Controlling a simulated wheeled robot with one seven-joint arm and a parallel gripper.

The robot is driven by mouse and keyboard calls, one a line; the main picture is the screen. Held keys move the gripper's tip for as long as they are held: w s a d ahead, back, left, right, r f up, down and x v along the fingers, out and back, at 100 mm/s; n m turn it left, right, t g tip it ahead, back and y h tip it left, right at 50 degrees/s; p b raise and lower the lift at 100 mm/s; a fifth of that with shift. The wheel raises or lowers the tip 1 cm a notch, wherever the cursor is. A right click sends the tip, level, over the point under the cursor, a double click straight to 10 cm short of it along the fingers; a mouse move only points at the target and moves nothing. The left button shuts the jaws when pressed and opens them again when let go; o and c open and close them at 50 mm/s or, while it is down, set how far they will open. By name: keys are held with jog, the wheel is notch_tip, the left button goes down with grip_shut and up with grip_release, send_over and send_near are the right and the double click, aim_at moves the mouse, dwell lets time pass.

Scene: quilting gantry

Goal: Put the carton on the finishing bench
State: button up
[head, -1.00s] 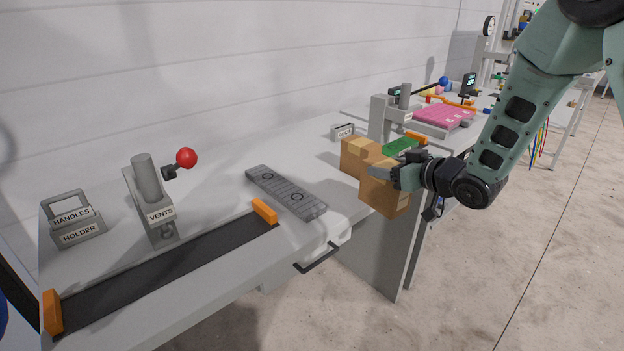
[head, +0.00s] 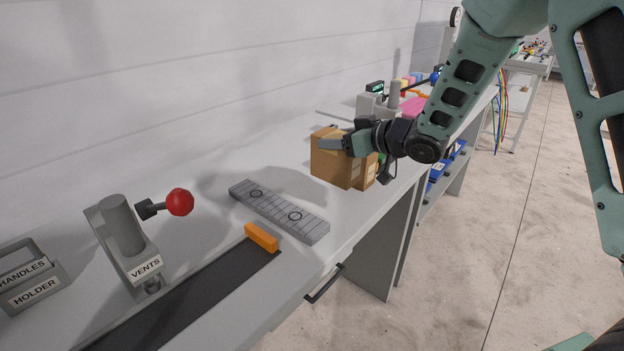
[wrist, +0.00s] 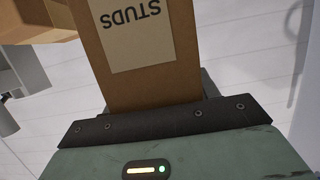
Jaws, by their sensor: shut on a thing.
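A brown cardboard carton (head: 329,164) is in my gripper (head: 333,144). One grey finger lies across its upper side and the other is hidden. In the wrist view the held carton (wrist: 152,87) fills the space at the jaws and bears a label reading STUDS, upside down. In the head view the carton appears over the far part of the long pale bench (head: 225,183). I cannot tell whether its base touches the top. A second brown carton (head: 370,174) is partly hidden behind it; it also shows in the wrist view (wrist: 40,20).
A grey ruled bar (head: 278,209) lies nearer on the bench, with an orange block (head: 261,237) and a dark strip (head: 195,302). A VENTS post with a red knob (head: 180,202) and a HANDLES holder (head: 30,285) stand left. Bare bench lies beside the bar.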

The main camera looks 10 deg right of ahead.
aim_at(337, 170)
notch_tip(337, 170, down, 8)
jog(key=shift+f+p, duration=0.2)
jog(key=shift+p, duration=0.1)
jog(key=shift+f, duration=0.15)
jog(key=o, duration=1.5)
